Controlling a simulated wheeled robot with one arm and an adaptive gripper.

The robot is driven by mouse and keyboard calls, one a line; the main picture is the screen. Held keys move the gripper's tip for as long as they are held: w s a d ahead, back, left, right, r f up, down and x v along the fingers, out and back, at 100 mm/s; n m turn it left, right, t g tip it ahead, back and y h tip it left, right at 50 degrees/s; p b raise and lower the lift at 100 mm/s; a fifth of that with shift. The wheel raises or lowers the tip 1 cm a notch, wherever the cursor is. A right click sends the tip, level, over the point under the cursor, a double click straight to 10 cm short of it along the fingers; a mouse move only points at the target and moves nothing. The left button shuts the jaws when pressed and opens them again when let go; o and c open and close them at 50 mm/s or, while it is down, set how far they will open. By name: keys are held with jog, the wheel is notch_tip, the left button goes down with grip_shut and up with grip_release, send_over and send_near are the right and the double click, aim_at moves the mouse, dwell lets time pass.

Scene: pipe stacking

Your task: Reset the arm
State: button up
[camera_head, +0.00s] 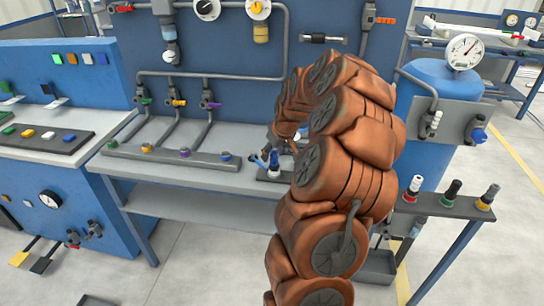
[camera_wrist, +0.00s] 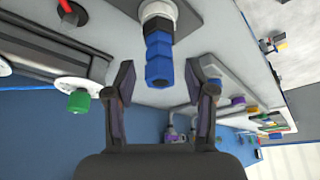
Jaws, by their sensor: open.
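A blue ribbed fitting (camera_wrist: 160,58) with a white collar sits on a dark grey base in the wrist view. My gripper (camera_wrist: 161,76) is open, with one finger on each side of the fitting's end. I see a gap between each finger and the fitting, and nothing is held. In the head view a small blue-topped fitting (camera_head: 274,160) stands on a dark base on the grey bench, beside my arm. My brown arm hides most of my gripper and part of the bench there.
A blue panel (camera_head: 225,60) with gauges and valves stands behind. A blue tank (camera_head: 436,85) with a gauge and a shelf of fittings (camera_head: 447,205) are at right.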

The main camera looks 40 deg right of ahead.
jog(key=v, duration=0.9)
jog(key=shift+r, duration=0.25)
jog(key=shift+s+a, duration=0.1)
